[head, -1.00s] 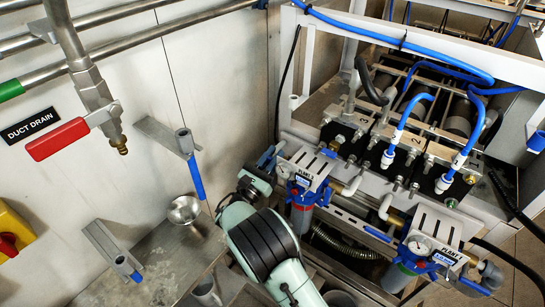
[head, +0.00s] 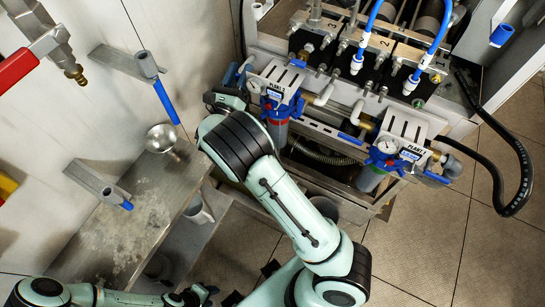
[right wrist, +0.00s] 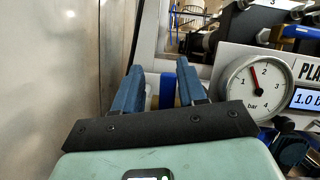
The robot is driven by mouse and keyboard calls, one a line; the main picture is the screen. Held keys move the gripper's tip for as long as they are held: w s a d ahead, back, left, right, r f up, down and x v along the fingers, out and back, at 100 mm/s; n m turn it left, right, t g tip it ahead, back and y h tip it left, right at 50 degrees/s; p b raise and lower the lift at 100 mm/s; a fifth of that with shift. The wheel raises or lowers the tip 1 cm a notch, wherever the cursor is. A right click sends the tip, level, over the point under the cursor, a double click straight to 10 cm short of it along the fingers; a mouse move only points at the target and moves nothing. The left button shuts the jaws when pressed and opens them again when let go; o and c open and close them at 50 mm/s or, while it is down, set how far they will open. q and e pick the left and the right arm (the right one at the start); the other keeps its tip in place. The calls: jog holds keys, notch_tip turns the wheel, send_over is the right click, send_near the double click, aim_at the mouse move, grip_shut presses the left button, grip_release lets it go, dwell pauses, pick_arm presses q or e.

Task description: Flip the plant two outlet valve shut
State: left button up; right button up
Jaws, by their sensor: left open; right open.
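The left filter unit (head: 278,85), whose label looks like PLANT 2, has a gauge and a blue body. My right gripper (head: 241,72) is at its left side. In the right wrist view, my right gripper (right wrist: 158,88) is open, with a bright blue lever (right wrist: 167,90) upright between and beyond its two fingers. I cannot tell whether they touch it. The gauge (right wrist: 257,88) beside it reads near 2 bar; the display reads about 1.0. My left gripper (head: 203,294) is open and empty at the bottom, far from the units.
The plant one unit (head: 400,150) stands to the right, with a blue lever (head: 349,138) on its left. A metal bench (head: 135,225) and a wall with brackets lie left. A black hose (head: 520,170) loops at right. The floor at lower right is clear.

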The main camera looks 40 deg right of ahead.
jog(key=s+a+f+n+t+y+b, duration=0.1)
jog(key=s+a+f+n, duration=0.15)
jog(key=a, duration=0.25)
jog(key=s+a+f+n+t+b, duration=0.1)
jog(key=s+a+f, duration=0.2)
jog(key=a, duration=0.3)
pick_arm(q)
jog(key=shift+s+f, duration=0.6)
jog(key=shift+f, duration=0.3)
pick_arm(e)
jog(key=s+d+f+m+g+y, duration=0.2)
jog(key=s+d+f+g, duration=0.2)
jog(key=f, duration=0.6)
jog(key=s+d+f+m+g+y, duration=0.3)
jog(key=s+d+f+g, duration=0.1)
jog(key=s+f+g, duration=0.3)
jog(key=shift+s+d+f+m+g, duration=0.15)
jog(key=shift+s+f+m+g, duration=0.25)
jog(key=shift+s+f, duration=1.2)
jog(key=shift+w+f, duration=0.45)
jog(key=shift+w, duration=0.1)
